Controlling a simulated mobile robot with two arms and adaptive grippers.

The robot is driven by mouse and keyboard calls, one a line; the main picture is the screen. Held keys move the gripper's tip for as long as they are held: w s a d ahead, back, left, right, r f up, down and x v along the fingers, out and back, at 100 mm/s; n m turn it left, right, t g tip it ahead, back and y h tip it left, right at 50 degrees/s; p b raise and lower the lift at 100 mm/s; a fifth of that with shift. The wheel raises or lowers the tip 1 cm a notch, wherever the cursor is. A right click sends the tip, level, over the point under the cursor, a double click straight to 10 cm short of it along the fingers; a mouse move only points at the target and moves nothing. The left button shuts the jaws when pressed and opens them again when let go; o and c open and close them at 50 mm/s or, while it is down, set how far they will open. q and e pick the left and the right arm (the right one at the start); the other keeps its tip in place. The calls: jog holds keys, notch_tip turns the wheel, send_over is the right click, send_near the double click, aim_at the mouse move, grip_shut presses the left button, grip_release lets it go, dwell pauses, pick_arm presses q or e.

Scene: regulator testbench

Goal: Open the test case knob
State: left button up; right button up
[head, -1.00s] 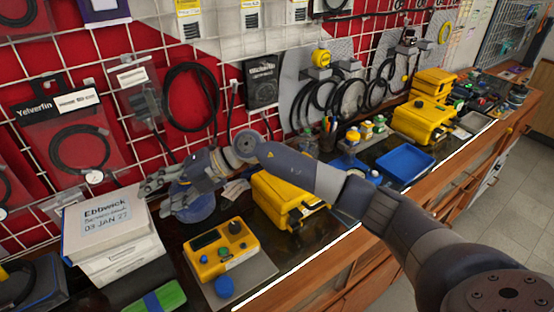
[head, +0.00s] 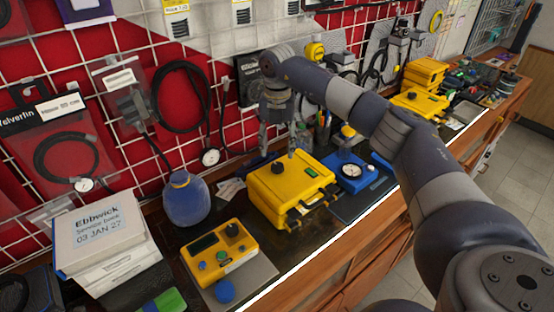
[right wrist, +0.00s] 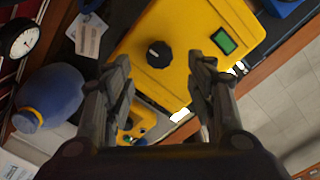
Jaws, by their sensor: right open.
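The test case is a yellow box (head: 262,202) on the bench, with a black knob (head: 277,167) on its top and dark latches on its front side. My right gripper (head: 281,146) is open and empty, pointing down above the case, near the knob. In the right wrist view the knob shows beyond and between its two fingers (right wrist: 160,75), apart from them. My left gripper is not in view.
A blue device with a round gauge (head: 350,172) stands at right.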

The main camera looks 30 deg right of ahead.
aim_at(277, 165)
notch_tip(277, 165, down, 7)
jog(key=shift+r+p, duration=0.2)
jog(key=shift+p, duration=0.6)
jog(key=c, duration=1.1)
